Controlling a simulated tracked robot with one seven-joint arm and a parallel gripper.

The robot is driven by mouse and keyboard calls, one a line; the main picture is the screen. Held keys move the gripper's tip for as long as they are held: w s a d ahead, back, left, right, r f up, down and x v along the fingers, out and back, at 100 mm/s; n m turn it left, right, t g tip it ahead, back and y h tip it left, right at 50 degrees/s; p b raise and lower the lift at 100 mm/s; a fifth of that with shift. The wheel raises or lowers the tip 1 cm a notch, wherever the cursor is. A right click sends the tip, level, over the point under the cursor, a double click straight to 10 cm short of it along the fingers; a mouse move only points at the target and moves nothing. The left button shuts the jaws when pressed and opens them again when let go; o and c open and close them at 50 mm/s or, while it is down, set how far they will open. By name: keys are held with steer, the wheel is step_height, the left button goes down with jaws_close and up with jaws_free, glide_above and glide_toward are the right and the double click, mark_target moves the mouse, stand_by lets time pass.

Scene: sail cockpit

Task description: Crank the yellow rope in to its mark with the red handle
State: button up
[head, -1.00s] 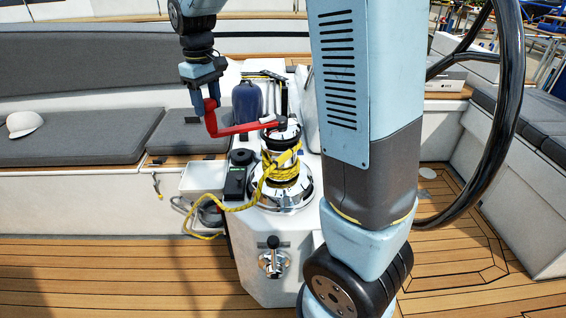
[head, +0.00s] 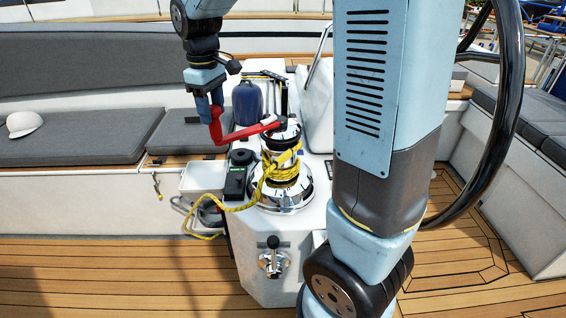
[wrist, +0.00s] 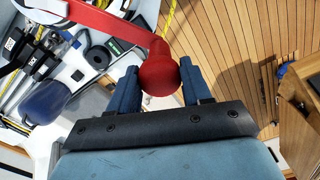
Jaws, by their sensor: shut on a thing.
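My gripper (head: 212,106) is shut on the handle's upright grip. In the wrist view the gripper (wrist: 158,88) has its two blue fingers on either side of the handle's round red knob (wrist: 158,73). The yellow rope (head: 283,171) is wrapped several turns around the winch drum, and its tail (head: 240,207) hangs down to the left. I cannot make out a mark on the rope.
A black device (head: 236,180) and a white tray (head: 203,177) are left of the winch. A chrome lever (head: 272,258) is on the pedestal front. The black steering wheel (head: 510,95) is at right.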

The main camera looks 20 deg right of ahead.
steer(key=shift+s+d+n, duration=0.2)
steer(key=shift+s+n, duration=0.2)
steer(key=shift+s, duration=0.3)
steer(key=shift+s+d+n, duration=0.2)
steer(key=shift+s+n, duration=0.2)
steer(key=shift+s, duration=0.25)
steer(key=shift+s+d+n, duration=0.2)
steer(key=shift+s+n, duration=0.2)
steer(key=shift+s, duration=0.3)
steer(key=shift+s+d+n, duration=0.35)
steer(key=shift+s+n, duration=0.1)
steer(key=shift+s, duration=0.2)
steer(key=shift+s+d+n, duration=0.3)
steer(key=shift+s+n, duration=0.1)
steer(key=shift+s, duration=0.2)
steer(key=shift+s+d+n, duration=0.35)
steer(key=shift+s+n, duration=0.1)
steer(key=shift+s, duration=0.2)
steer(key=shift+s+d+n, duration=0.6)
steer(key=shift+s+d, duration=0.1)
steer(key=shift+s, duration=0.15)
steer(key=shift+s+d+n, duration=0.6)
steer(key=shift+s+d, duration=0.05)
steer(key=shift+s, duration=0.2)
steer(key=shift+d, duration=0.1)
